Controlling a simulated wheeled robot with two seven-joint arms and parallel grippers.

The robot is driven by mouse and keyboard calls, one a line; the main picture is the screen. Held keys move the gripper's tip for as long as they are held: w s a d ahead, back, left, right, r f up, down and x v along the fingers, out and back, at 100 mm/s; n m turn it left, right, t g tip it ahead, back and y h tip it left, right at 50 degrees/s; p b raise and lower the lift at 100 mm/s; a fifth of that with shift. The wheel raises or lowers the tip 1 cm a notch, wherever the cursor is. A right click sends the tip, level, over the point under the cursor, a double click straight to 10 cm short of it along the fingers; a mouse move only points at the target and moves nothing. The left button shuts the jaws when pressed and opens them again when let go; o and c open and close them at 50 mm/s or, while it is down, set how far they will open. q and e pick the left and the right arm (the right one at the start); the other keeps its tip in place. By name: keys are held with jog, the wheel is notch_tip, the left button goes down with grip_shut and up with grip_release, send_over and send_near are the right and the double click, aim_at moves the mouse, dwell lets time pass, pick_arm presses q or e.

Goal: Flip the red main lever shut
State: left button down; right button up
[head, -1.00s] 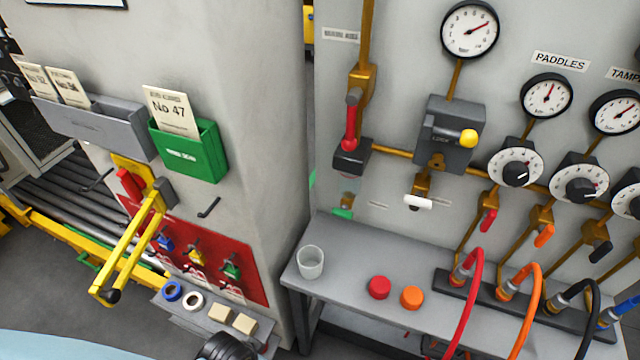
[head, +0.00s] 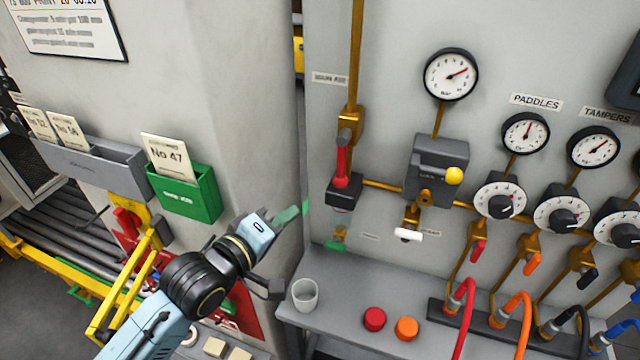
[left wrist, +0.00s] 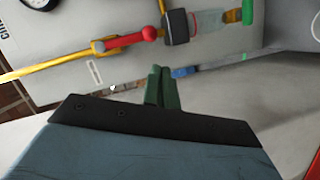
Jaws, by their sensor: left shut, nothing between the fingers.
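The red main lever (head: 341,164) hangs straight down from a brass valve (head: 350,127) on the vertical pipe, in line with it, above a dark filter head. In the left wrist view the lever (left wrist: 130,40) shows upper left, beside the dark filter head (left wrist: 176,27). My left gripper (head: 292,214) is left of and below the lever in the head view, apart from it. Its green fingers (left wrist: 162,88) are shut together and empty. My right gripper is not in view.
A filter bowl (head: 340,225) hangs below the lever. Below are a shelf (head: 350,325), a clear cup (head: 305,294) and a grey pillar edge at left.

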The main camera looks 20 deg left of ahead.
aim_at(342, 161)
pick_arm(q)
jog(key=shift+w+r+n+t+h, duration=0.3)
jog(key=shift+r, duration=0.4)
jog(key=shift+d, duration=0.1)
jog(key=p+x, duration=0.1)
jog(key=x, duration=0.9)
jog(key=shift+w+f, duration=0.1)
jog(key=shift+f, duration=0.05)
